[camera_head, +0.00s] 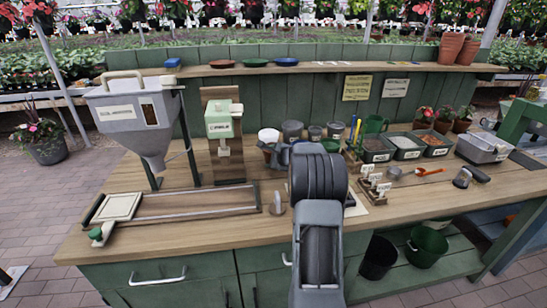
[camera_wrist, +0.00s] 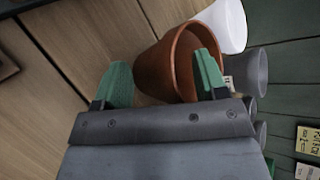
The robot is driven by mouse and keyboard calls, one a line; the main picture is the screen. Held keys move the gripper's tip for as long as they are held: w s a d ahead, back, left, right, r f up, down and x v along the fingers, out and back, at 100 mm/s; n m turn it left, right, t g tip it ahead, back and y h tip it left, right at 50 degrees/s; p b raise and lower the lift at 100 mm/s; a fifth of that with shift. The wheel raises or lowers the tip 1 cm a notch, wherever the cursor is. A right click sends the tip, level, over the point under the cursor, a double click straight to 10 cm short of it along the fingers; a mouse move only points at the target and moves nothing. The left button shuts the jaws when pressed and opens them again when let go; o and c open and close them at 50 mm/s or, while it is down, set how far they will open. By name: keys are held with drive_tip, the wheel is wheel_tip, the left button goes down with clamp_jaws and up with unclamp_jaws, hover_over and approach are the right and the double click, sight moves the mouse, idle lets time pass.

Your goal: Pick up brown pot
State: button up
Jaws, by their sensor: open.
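The brown pot (camera_wrist: 165,66) stands on the wooden bench in the wrist view, its open mouth toward the right of the picture. A small part of the brown pot (camera_head: 266,147) shows in the head view, left of my arm. My gripper (camera_wrist: 163,79) is open, its two green fingers apart. The pot lies just beyond and partly between the fingers. The right finger overlaps the pot's mouth in the picture; I cannot tell whether it is inside the rim or only in front. My arm mostly hides the gripper in the head view.
A white pot (camera_wrist: 225,23) and grey pots (camera_wrist: 250,72) stand close beside the brown pot. A hopper (camera_head: 137,118) and a green press (camera_head: 223,121) stand to the left. Trays (camera_head: 405,147) and small label stands lie right.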

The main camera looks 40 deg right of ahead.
clamp_jaws()
idle(0.7)
